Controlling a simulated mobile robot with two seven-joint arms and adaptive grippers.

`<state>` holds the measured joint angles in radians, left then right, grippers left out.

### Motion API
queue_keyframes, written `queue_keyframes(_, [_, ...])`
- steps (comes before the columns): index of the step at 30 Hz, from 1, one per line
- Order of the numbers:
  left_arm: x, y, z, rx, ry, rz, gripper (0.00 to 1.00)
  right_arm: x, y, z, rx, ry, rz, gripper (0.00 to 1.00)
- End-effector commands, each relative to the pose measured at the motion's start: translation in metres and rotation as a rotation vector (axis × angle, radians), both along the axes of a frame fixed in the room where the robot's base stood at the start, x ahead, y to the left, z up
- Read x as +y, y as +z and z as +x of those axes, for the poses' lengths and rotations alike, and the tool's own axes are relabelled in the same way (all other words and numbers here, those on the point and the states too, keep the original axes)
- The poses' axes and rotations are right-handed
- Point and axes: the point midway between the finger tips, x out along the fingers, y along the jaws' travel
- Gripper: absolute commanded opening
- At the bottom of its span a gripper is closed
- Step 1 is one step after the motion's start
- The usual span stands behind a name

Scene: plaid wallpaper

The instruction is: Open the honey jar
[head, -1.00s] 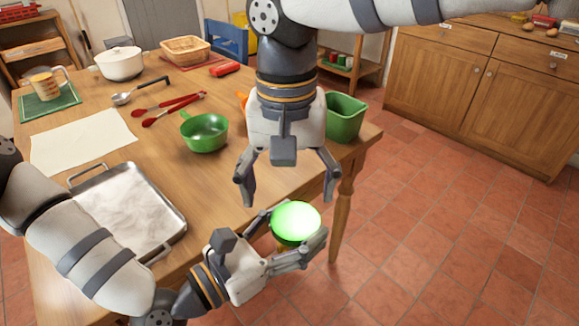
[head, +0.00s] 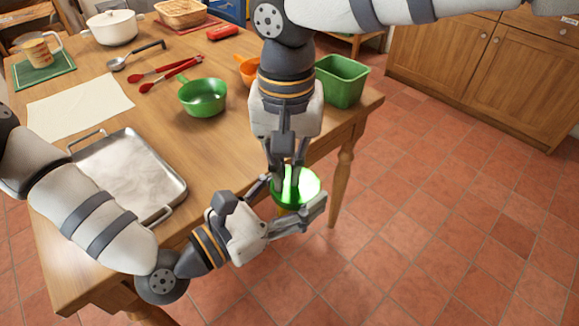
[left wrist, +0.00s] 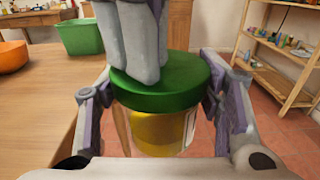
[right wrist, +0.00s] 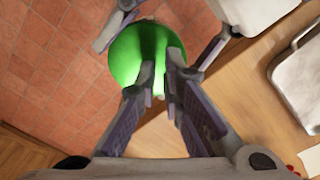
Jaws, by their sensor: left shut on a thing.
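The honey jar (left wrist: 158,133) has a clear body with yellow honey and a wide green lid (left wrist: 190,80). It stands upright in my left gripper (head: 290,200), whose fingers are shut around its sides, off the table's near right edge. The green lid is on the jar; it also shows in the head view (head: 310,188) and the right wrist view (right wrist: 138,45). My right gripper (head: 288,190) points down from above. Its fingertips are close together with a narrow gap, over or on the lid's top, not around its rim. Whether they touch the lid is unclear.
The wooden table (head: 225,150) holds a metal tray (head: 125,175), a green bowl (head: 203,97), red tongs (head: 165,75), a green bin (head: 342,80) and a white pot (head: 114,27). The tiled floor (head: 430,210) to the right is clear.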

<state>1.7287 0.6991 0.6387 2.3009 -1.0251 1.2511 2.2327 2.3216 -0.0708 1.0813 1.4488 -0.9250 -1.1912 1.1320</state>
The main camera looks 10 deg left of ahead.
Motion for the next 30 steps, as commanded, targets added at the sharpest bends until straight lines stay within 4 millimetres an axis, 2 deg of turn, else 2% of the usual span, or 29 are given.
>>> queue_keyframes(1, [-0.0012,0.0093,0.0023,-0.024,0.002,-0.015,0.00,-0.0034,-0.0049,-0.0015,0.006,0.003,-0.014,0.00])
queue_keyframes(8, [-0.0003,0.0101,0.0032,-0.026,0.005,-0.016,0.00,-0.0057,-0.0063,-0.0018,0.008,0.019,-0.023,0.00])
queue_keyframes(14, [0.0000,0.0105,0.0037,-0.028,0.006,-0.015,0.00,-0.0060,-0.0059,-0.0063,0.017,0.336,-0.020,0.00])
queue_keyframes(30, [0.0004,0.0105,0.0042,-0.029,0.007,-0.016,0.00,-0.0062,-0.0073,-0.0072,0.022,0.326,-0.021,0.00])
